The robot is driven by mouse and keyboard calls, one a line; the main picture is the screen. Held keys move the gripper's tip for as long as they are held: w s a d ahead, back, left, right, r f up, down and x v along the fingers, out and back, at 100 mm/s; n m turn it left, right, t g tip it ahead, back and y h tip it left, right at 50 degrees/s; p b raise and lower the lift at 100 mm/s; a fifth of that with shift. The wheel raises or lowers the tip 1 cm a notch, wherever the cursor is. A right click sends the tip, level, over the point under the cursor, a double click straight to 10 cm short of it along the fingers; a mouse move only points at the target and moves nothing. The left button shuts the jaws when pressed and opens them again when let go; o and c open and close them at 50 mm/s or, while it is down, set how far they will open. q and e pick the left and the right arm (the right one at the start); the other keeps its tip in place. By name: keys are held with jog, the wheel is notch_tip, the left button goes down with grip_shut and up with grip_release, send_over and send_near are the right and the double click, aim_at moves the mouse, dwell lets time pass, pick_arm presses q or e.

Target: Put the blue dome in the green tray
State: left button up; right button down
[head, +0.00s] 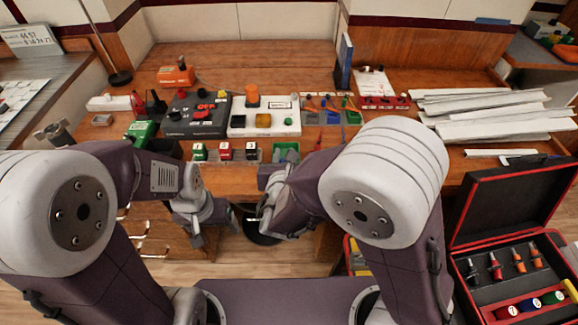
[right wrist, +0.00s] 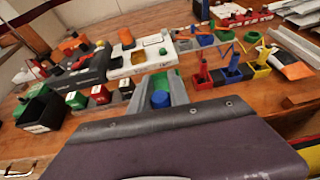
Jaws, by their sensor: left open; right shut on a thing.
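The green tray (head: 285,149) stands near the front edge of the workbench, beyond my right gripper (head: 274,174). In the right wrist view the green tray (right wrist: 173,76) shows just behind the fingers. My right gripper (right wrist: 163,92) is shut on the blue dome (right wrist: 160,99), whose rounded blue top shows between the fingers. Its lower part is hidden, and I cannot tell its height over the tray. In the head view the dome is hidden by my arm. My left gripper (head: 215,222) is open and empty, low in front of the bench edge.
Black, green and red breakers (head: 225,151) stand left of the tray. Behind are a dark panel (head: 197,115) and a white panel (head: 265,121). Small bins with tools (right wrist: 233,74) stand to the right. White trunking (head: 490,110) lies further right. An open case (head: 510,230) is at lower right.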

jog(key=shift+s+a+f+b, duration=0.3)
jog(key=shift+f+b, duration=0.2)
jog(key=shift+f, duration=0.1)
jog(key=b, duration=0.2)
send_near(286, 147)
jog(key=w+r, duration=0.1)
jog(key=w, duration=0.1)
jog(key=w+r, duration=0.1)
jog(key=w, duration=0.1)
jog(key=shift+r, duration=0.4)
jog(key=shift+f+b, duration=0.3)
jog(key=shift+f, duration=1.7)
jog(key=shift+f+b, duration=0.15)
jog(key=shift+b, duration=0.15)
jog(key=c, duration=1.5)
grip_release()
